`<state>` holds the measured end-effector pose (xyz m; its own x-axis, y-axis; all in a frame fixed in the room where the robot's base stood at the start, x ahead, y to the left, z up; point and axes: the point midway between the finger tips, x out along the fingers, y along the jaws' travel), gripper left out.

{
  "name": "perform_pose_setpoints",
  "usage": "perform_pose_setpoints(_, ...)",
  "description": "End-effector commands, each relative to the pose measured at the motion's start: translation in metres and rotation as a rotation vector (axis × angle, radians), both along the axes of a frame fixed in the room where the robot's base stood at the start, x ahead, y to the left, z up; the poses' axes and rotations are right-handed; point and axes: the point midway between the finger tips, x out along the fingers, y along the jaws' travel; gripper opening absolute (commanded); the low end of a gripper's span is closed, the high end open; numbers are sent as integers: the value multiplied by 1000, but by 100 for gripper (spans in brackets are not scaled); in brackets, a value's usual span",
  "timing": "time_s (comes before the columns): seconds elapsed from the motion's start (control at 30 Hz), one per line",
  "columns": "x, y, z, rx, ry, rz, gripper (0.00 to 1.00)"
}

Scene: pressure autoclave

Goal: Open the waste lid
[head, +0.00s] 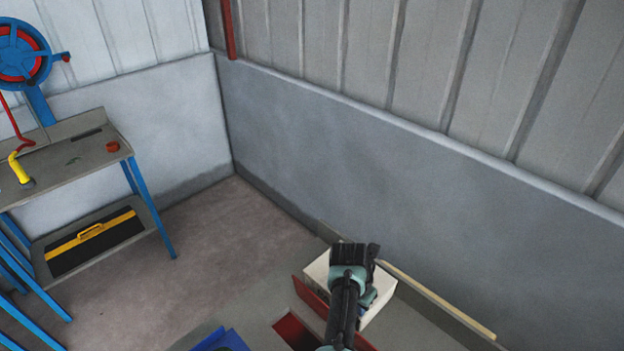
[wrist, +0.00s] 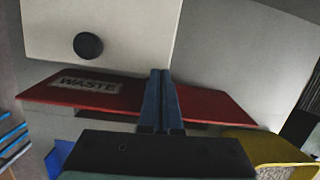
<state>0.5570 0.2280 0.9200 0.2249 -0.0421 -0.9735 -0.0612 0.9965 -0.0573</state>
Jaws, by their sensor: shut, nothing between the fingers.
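The red waste lid (wrist: 115,92), labelled WASTE, spans the wrist view behind my fingers. In the head view the lid (head: 310,296) shows as a narrow red panel that looks tilted up, beside a red-walled opening (head: 293,331); my arm hides its middle. My gripper (wrist: 161,75) is shut and empty, its two blue fingers side by side in front of the lid's middle. Whether they touch the lid is unclear. In the head view my wrist covers the fingers.
A pale box (head: 378,292) stands behind the lid; the wrist view shows its round black knob (wrist: 88,46). A wooden strip (head: 440,299) runs along the bench's back, near the grey wall. Something yellow (wrist: 265,148) lies at lower right. A blue-legged workbench (head: 75,160) stands left, across open floor.

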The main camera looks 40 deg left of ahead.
Motion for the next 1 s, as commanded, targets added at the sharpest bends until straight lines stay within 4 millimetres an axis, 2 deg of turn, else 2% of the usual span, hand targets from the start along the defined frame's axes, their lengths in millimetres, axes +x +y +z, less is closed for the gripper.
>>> perform_pose_setpoints(0.27,-1,1,2,1,0,2,0)
perform_pose_setpoints(0.47,-3,2,16,2,-2,3,0)
perform_pose_setpoints(1.0,-24,5,103,3,-5,1,0)
